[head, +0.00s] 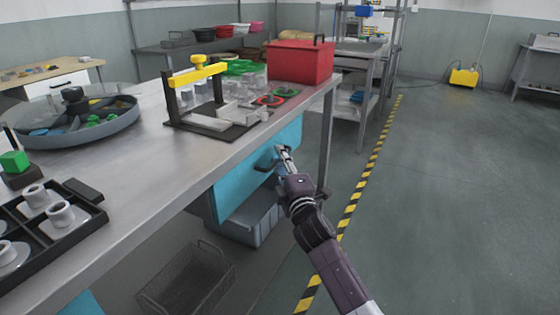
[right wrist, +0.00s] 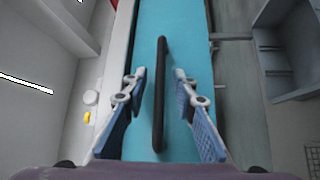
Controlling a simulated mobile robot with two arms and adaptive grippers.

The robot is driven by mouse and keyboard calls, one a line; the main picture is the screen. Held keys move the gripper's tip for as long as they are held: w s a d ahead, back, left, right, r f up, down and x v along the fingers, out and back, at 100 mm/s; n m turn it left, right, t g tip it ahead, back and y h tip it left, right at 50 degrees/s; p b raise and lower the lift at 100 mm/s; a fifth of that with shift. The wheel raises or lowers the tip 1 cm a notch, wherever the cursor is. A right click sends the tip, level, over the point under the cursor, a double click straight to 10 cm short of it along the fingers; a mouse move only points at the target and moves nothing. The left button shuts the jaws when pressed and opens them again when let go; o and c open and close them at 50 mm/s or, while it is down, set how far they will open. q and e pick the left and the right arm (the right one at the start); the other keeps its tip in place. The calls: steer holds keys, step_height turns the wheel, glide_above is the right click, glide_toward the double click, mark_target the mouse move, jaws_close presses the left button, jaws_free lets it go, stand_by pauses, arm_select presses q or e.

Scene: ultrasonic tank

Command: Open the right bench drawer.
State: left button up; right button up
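The right bench drawer has a cyan front (head: 235,188) below the edge of the steel bench, and it looks flush with the bench. The front also fills the middle of the right wrist view (right wrist: 184,40). Its dark bar handle (head: 263,166) shows beside my right gripper (head: 281,152) in the head view. In the right wrist view, the handle (right wrist: 160,95) runs lengthwise between the two blue-padded fingers, with a gap on each side. The right gripper is open and not touching the handle. My left gripper is not in view.
The bench top (head: 150,160) carries a black fixture with a yellow clamp (head: 195,73), a red box (head: 300,62) and a round grey tray (head: 70,120). A grey bin (head: 250,220) and wire basket (head: 187,285) sit below.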

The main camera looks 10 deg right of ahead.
jaws_close()
steer(key=shift+s+f, duration=0.1)
stand_by(0.4)
